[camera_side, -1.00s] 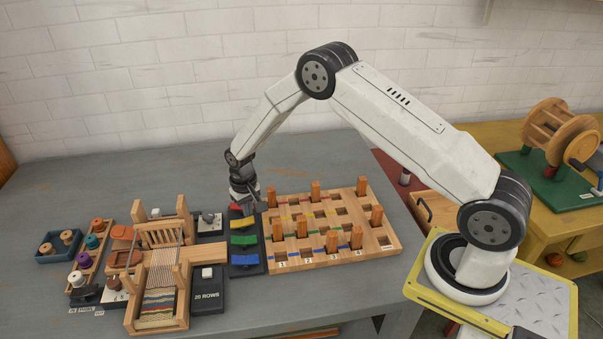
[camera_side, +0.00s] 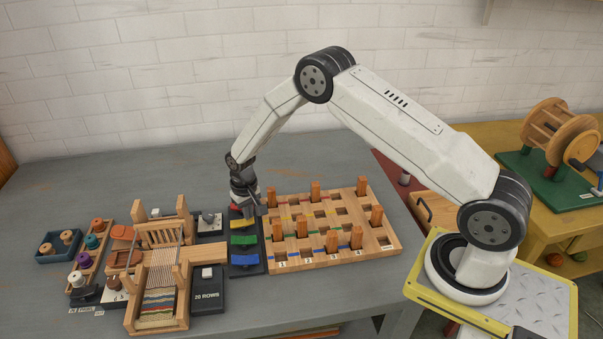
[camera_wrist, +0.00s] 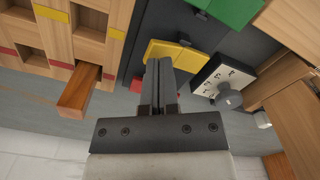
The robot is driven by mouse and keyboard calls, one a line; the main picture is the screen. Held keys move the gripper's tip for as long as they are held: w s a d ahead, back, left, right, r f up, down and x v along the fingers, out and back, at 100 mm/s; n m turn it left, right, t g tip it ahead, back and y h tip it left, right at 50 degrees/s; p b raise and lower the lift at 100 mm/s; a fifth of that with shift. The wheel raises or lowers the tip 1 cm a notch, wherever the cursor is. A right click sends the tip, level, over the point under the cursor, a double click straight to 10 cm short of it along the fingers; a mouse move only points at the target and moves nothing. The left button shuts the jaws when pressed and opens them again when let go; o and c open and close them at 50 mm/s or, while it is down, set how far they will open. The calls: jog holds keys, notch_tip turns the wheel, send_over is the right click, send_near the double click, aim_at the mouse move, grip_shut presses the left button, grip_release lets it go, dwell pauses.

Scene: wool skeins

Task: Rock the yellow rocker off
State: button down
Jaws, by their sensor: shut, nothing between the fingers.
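The yellow rocker (camera_side: 237,225) is on a dark panel between the loom and the pegboard, with a green rocker (camera_side: 244,240) and a blue rocker (camera_side: 245,259) nearer the front. In the wrist view the yellow rocker (camera_wrist: 187,59) shows a bend across its middle. My gripper (camera_wrist: 159,64) is shut and empty, its fingertips over one part of the yellow rocker. I cannot tell whether they touch it. A bit of a red rocker (camera_wrist: 137,85) shows beside the fingers. In the side view my gripper (camera_side: 248,212) hides part of the yellow rocker.
The pegboard (camera_side: 390,243) with upright wooden pegs stands close on the right. A small loom (camera_side: 187,300) stands on the left, with a black "20 ROWS" box (camera_side: 208,295) beside it. A white-topped knob box (camera_wrist: 222,82) is close to the rockers. The table behind is clear.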

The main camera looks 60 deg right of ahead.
aim_at(251, 221)
jog(key=shift+f, duration=0.55)
dwell(0.5)
jog(key=shift+r, duration=3.5)
jog(key=shift+r, duration=0.1)
jog(key=s+a+r+n+t, duration=0.1)
jog(key=s+r, duration=0.5)
jog(key=s, duration=0.6)
jog(key=s+a+r+n+t, duration=0.1)
jog(key=s+r, duration=0.5)
jog(key=s, duration=0.6)
jog(key=shift+s+a+n+t, duration=0.2)
jog(key=shift+n+t, duration=0.1)
jog(key=shift+n, duration=0.2)
